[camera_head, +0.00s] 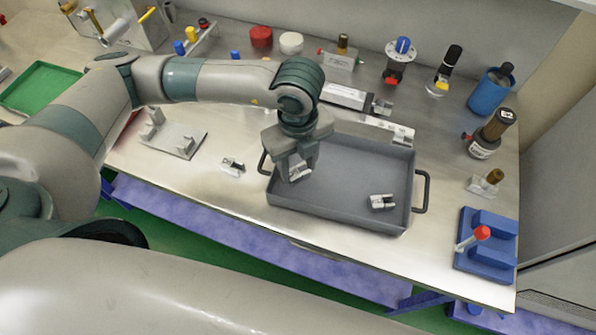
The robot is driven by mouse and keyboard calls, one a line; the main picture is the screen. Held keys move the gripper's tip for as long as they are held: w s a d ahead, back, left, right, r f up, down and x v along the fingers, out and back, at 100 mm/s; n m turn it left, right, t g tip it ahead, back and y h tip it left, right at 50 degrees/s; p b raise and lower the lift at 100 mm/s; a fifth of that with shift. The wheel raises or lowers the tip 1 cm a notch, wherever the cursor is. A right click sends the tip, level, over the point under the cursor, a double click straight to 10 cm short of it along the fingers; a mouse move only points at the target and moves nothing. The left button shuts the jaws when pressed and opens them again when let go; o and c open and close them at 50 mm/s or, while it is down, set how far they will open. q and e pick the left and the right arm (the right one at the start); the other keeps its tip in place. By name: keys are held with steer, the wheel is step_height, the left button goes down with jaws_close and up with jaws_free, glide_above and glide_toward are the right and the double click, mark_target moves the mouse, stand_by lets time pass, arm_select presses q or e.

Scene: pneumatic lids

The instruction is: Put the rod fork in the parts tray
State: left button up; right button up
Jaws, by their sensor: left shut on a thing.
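The grey parts tray (340,207) with dark side handles stands on the metal bench. My left gripper (296,174) reaches down over the left part of the tray, inside its rim. It is shut on a small silvery piece, the rod fork (301,173), mostly hidden by the fingers. I cannot tell whether the fork touches the tray floor. A similar silvery fork-like part (382,202) lies in the tray's right front. Another small silvery part (232,166) lies on the bench left of the tray. My right gripper is out of view.
A grey bracket fixture (174,137) stands left on the bench. A blue block with a red-knobbed lever (487,245) stands at the right front. Cylinders and valves (345,96) line the back, with a blue cup (487,92) back right. The tray's middle is clear.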

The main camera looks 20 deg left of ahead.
mark_target(298, 170)
arm_select(q)
steer(key=shift+f+p, duration=0.45)
step_height(298, 170, down, 3)
steer(key=shift+r+p, duration=0.15)
steer(key=shift+p, duration=0.5)
steer(key=shift+f, duration=0.2)
steer(key=shift+f, duration=0.15)
steer(key=o, duration=1.1)
